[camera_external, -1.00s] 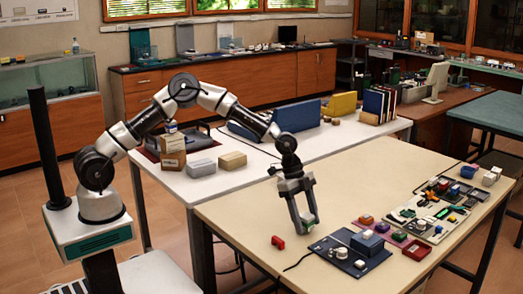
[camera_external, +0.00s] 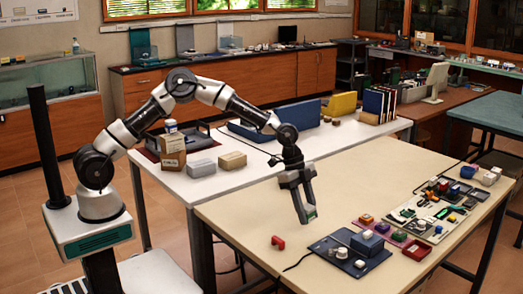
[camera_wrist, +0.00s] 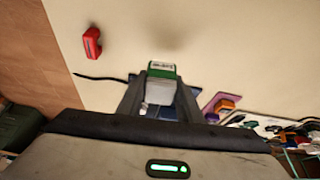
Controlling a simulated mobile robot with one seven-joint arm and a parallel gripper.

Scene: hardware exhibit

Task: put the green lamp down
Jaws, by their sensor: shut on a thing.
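The green lamp (camera_wrist: 162,69) is a small block with a green band and a whitish body, seen between my fingertips in the wrist view. It also shows as a small greenish patch (camera_external: 311,214) at the fingertips in the external view. My gripper (camera_external: 305,213) is shut on it, pointing down over the beige table (camera_external: 345,185). The lamp appears to be held above the tabletop, but the exact gap is hard to tell. The fingers hide part of its sides.
A small red block (camera_external: 278,242) lies near the table's front edge. A dark blue board (camera_external: 325,246) with knobs and a cable is right of my gripper. Purple and white boards with several parts (camera_external: 430,215) fill the right side. The table's middle and back are clear.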

